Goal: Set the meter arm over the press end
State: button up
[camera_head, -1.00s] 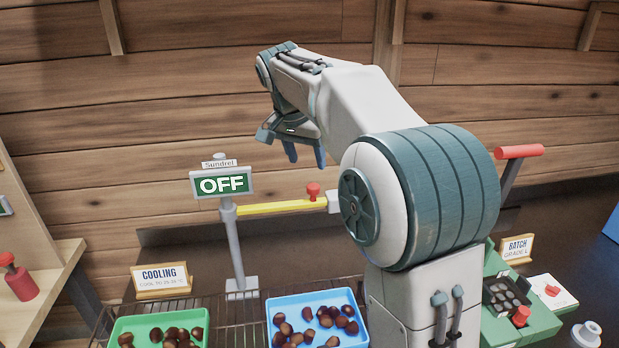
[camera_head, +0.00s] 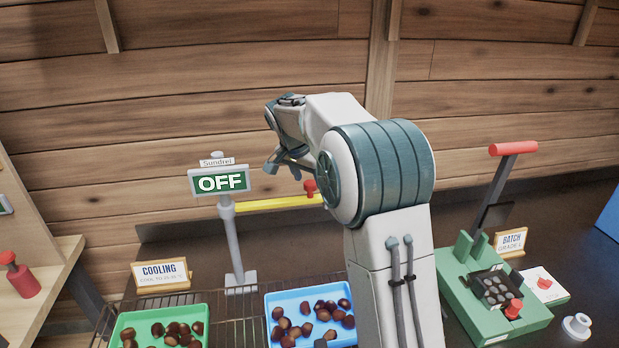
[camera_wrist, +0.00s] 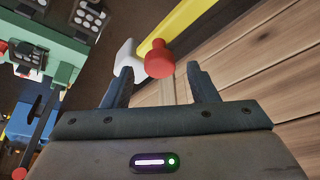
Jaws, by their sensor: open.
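The meter is a grey post with a display reading OFF (camera_head: 221,181). Its yellow meter arm (camera_head: 265,205) reaches right over the cooling side, with a red knob (camera_head: 310,187) near its end; my own arm hides the tip in the head view. The green press (camera_head: 500,300) with a raised red handle (camera_head: 513,148) stands at the right. My gripper (camera_head: 284,169) is open and empty near the knob. In the wrist view the red knob (camera_wrist: 160,60) shows between and just beyond my fingertips (camera_wrist: 160,76), with the white arm tip (camera_wrist: 128,60) beside it; contact cannot be told.
A green tray (camera_head: 117,333) and a blue tray (camera_head: 272,338) of chestnuts sit on a wire rack by the COOLING sign (camera_head: 161,274). A BATCH sign (camera_head: 511,242) stands behind the press. The plank wall (camera_head: 200,90) rises close behind the meter.

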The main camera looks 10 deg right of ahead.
jog(key=shift+x, duration=0.75)
